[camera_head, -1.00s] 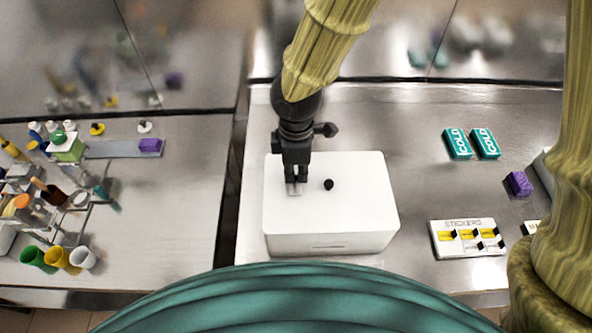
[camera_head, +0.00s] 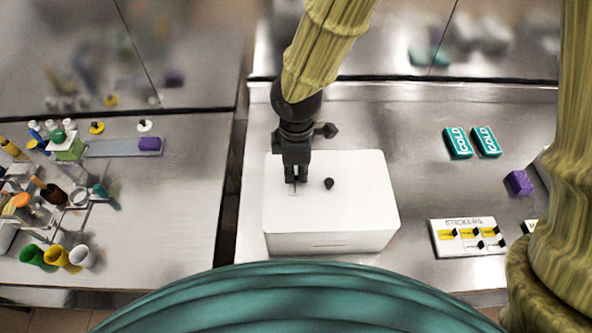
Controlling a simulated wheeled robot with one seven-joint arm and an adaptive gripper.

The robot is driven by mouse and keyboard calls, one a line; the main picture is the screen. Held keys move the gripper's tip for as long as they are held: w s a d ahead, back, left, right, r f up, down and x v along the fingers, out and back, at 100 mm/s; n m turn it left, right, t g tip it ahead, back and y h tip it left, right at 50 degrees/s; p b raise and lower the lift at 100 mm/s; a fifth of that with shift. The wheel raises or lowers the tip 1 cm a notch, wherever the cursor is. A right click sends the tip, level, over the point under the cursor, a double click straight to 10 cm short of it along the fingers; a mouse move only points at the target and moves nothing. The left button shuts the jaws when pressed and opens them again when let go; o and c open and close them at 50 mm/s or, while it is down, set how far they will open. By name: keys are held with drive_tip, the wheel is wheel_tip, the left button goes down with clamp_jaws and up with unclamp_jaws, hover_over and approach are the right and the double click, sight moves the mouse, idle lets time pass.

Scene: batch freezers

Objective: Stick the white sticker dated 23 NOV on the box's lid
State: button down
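The white box (camera_head: 345,215) stands on the steel counter with its lid on, a small dark knob (camera_head: 328,184) near the lid's middle. My gripper (camera_head: 296,184) points down over the left part of the lid, left of the knob. A small, faint pale sticker (camera_head: 293,191) shows at the fingertips, on or just above the lid. Its date is too small to read, and I cannot tell whether the fingers still touch it. The finger gap is too small to judge. The sticker board (camera_head: 462,224) lies right of the box with yellow and white stickers on it.
Two teal COLD packs (camera_head: 471,143) and a purple block (camera_head: 519,183) lie on the right counter. The left counter holds cups (camera_head: 57,256), a wire rack and bottles. A dark gap (camera_head: 234,170) separates the counters.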

sight(296, 176)
drive_tip(key=c, duration=1.6)
unclamp_jaws()
drive_tip(key=shift+o, duration=0.4)
drive_tip(key=o, duration=0.5)
drive_tip(key=shift+r+p, duration=3.3)
drive_tip(key=shift+r, duration=0.25)
